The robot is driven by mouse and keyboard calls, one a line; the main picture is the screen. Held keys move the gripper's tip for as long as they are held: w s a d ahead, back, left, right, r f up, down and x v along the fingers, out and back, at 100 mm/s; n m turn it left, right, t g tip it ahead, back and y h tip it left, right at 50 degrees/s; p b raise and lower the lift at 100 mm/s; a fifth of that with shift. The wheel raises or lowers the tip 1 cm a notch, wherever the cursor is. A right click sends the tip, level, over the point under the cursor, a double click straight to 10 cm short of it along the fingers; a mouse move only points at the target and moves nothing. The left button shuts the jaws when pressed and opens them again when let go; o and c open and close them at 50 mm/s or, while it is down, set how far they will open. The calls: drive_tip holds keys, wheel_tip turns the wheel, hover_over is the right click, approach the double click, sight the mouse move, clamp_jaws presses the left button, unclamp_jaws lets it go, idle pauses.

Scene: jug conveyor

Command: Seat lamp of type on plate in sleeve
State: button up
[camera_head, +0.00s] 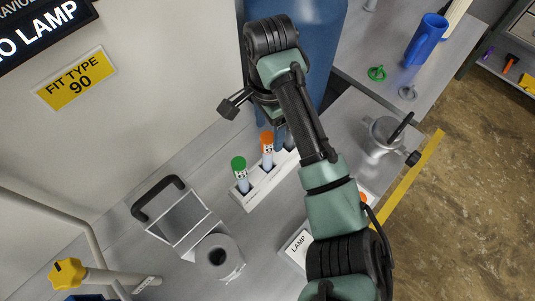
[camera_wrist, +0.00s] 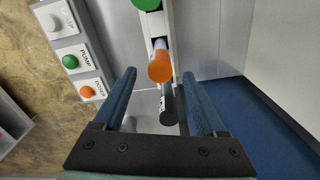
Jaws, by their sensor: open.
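The yellow plate (camera_head: 75,78) on the wall reads "FIT TYPE 90". A white rack (camera_head: 262,188) holds upright lamps in a row: a green-capped lamp (camera_head: 240,172), an orange-capped lamp (camera_head: 267,148) and a dark grey lamp (camera_wrist: 168,107). My gripper (camera_wrist: 159,76) is open above the rack's far end. In the wrist view the grey lamp appears between its fingers, with the orange cap (camera_wrist: 160,67) near the fingertips. My arm hides this lamp in the head view. A grey cylinder with a dark round bore (camera_head: 219,257), perhaps the sleeve, stands at the front left of the bench.
An open box with a black handle (camera_head: 178,218) adjoins the grey cylinder. A panel with white, green and orange buttons (camera_wrist: 74,55) lies beside the rack. A metal pot (camera_head: 384,137) stands right of my arm. A blue jug (camera_head: 428,38) stands farther back. A blue drum (camera_head: 322,45) is behind my gripper.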

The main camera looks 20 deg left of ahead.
sight(267, 144)
drive_tip(key=shift+s+a+f+p, duration=0.1)
drive_tip(key=shift+f+p, duration=0.35)
drive_tip(key=shift+f, duration=1)
drive_tip(key=shift+s+f+p, duration=0.1)
drive_tip(key=shift+f+p, duration=0.3)
drive_tip(key=shift+f, duration=1)
clamp_jaws()
